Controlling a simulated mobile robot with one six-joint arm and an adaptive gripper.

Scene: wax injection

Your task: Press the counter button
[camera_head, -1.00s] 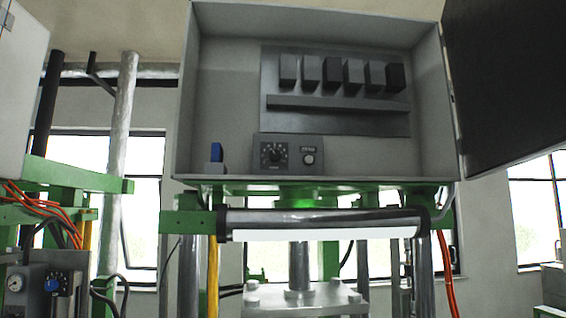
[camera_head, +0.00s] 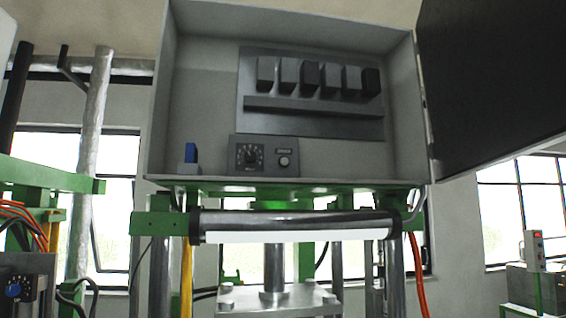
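An open grey cabinet (camera_head: 205,110) stands in the middle of the view. On its floor a small grey control panel (camera_head: 265,170) carries a black dial (camera_head: 249,155) at left and a round pale button (camera_head: 284,161) at right. The label above the button is too small to read, so I cannot tell if this is the counter button. A blue switch (camera_head: 191,153) on a grey base stands at the cabinet's lower left. My gripper is not in view.
The dark cabinet door (camera_head: 490,75) hangs open at the right. Below the cabinet run a green frame (camera_head: 155,223) and a shiny horizontal roller (camera_head: 300,222). A small box with a red button (camera_head: 537,240) stands at the far right. Another green machine (camera_head: 45,175) is at left.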

